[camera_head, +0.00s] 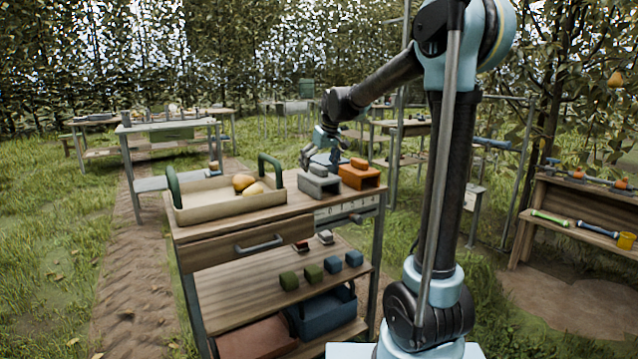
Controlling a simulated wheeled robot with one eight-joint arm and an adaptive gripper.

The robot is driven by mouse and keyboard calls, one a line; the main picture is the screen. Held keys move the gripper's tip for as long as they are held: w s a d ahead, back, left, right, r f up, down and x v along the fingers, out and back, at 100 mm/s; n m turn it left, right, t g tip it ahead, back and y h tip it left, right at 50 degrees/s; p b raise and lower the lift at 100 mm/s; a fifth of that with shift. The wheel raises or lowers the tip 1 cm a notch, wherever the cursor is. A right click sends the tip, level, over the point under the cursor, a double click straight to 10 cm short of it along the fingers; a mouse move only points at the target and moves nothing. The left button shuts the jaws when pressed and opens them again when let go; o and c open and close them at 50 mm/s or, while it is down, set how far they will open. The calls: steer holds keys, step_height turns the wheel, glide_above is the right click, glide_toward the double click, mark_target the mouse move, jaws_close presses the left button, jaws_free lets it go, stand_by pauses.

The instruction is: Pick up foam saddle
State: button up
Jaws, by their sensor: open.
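A grey saddle-shaped block (318,187) and an orange one (360,178) stand side by side at the right end of the wooden cart top (290,211). Each has a small raised piece on top and an opening in its front. I cannot tell for sure which of them is the foam saddle. My gripper (321,160) is open, just above and behind the grey block. It appears empty and apart from both blocks, though the fingertips are small and partly hidden.
A tray (222,207) with green handles holds pears (245,184) left of the blocks. The cart has a drawer (244,246) and lower shelves with small green and blue blocks (333,265). A bench (575,212) with tools stands right; grass lies around.

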steer(key=shift+d+x, duration=0.15)
steer(key=shift+x, duration=1.45)
steer(key=shift+d+x, duration=0.1)
steer(key=shift+x, duration=1.5)
steer(key=c, duration=0.9)
